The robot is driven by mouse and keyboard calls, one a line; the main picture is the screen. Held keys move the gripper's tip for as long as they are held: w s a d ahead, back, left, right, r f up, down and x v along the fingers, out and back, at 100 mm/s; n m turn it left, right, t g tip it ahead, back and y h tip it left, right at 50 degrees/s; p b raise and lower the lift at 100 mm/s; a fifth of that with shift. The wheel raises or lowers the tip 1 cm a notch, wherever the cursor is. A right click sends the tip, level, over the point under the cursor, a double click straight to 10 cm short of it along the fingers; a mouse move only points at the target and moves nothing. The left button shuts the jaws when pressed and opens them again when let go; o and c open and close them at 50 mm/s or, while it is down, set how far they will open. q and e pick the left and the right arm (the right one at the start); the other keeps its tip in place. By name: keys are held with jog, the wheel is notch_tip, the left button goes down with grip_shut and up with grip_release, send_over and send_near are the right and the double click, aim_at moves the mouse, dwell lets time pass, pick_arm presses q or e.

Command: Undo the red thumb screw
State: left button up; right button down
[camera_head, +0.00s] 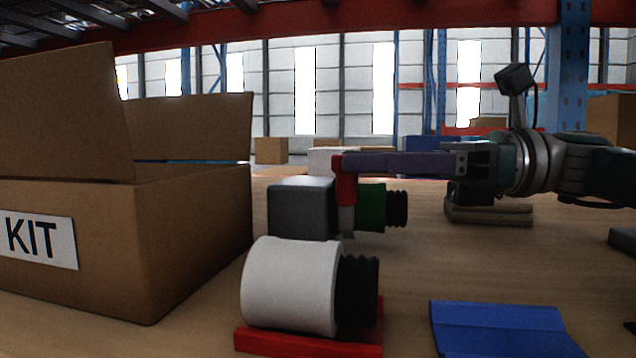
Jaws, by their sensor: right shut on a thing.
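My right gripper (366,163) reaches in from the right with long purple fingers. It is shut on a red part (345,185), which looks like the red thumb screw. That part stands upright between a dark grey block (300,208) and a green cylinder (371,207) with a black ribbed end. The fingers hide some of its top, and I cannot tell how far it is turned. A white cylinder (288,285) with a black ribbed end lies on a red base (285,344) in front. My left gripper is not in view.
An open cardboard box (195,240) marked KIT stands at the left. A folded blue cloth or sheet (500,328) lies front right. A tan stacked item (490,212) is under my right arm. The table between the green cylinder and the blue sheet is clear.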

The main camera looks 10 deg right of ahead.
dwell(0.5)
jog(key=c, duration=0.6)
grip_release()
jog(key=d, duration=0.3)
jog(key=s+d+b, duration=0.1)
jog(key=d, duration=0.4)
jog(key=shift+s+d, duration=0.25)
jog(key=shift+d, duration=0.15)
jog(key=shift+s+d+b, duration=0.15)
jog(key=shift+d+b, duration=0.15)
jog(key=shift+d, duration=0.15)
